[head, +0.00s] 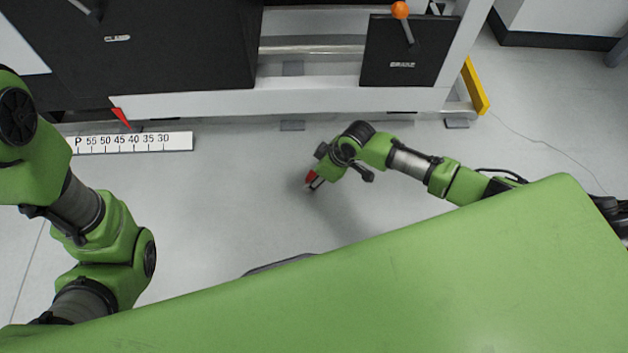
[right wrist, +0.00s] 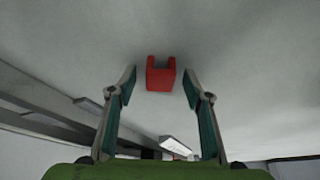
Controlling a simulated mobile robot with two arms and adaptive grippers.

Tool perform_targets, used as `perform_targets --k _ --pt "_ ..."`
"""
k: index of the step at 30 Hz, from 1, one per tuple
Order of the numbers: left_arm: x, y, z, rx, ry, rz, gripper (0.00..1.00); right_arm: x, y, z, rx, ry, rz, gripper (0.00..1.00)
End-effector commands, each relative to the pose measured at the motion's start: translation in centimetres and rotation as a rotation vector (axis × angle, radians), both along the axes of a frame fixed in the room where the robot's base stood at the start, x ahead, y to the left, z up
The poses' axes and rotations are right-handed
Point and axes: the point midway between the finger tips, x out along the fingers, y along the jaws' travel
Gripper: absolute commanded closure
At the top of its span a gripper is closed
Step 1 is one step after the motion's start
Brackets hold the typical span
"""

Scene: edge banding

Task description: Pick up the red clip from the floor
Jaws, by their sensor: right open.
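The red clip (right wrist: 160,77) is a small U-shaped piece on the grey floor. In the right wrist view it lies ahead of my right gripper (right wrist: 160,88), centred between the two fingertips, with clear gaps on both sides. The fingers are spread and do not touch it. In the head view the red clip (head: 311,176) shows at the tip of my right gripper (head: 313,182), low over the floor and partly covered by it. My left arm is at the left edge of the head view; its gripper is out of the picture.
A white and black machine (head: 300,103) stands along the far side, with a yellow foot piece (head: 474,86) at its right end. A white scale strip (head: 135,142) with numbers and a red pointer (head: 121,117) is at the left. The floor around the clip is clear.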

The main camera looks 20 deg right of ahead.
Motion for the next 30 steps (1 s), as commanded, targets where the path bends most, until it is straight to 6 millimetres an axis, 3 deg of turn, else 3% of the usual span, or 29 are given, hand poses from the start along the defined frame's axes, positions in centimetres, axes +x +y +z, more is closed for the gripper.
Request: perform_targets --k 5,9,22,30 --pt "0.0 0.0 0.1 0.0 0.0 0.0 0.2 0.0 0.0 0.1 0.0 0.0 0.0 0.54" --pt "0.0 0.0 0.1 0.0 0.0 0.0 0.2 0.0 0.0 0.1 0.0 0.0 0.0 0.85" --pt "0.0 0.0 0.3 0.0 -0.001 -0.001 0.2 0.0 0.0 0.3 0.0 0.0 0.0 0.85" --pt "0.7 0.1 1.6 -0.003 0.018 -0.004 0.2 0.0 0.0 3.1 0.0 -0.001 0.0 0.85"
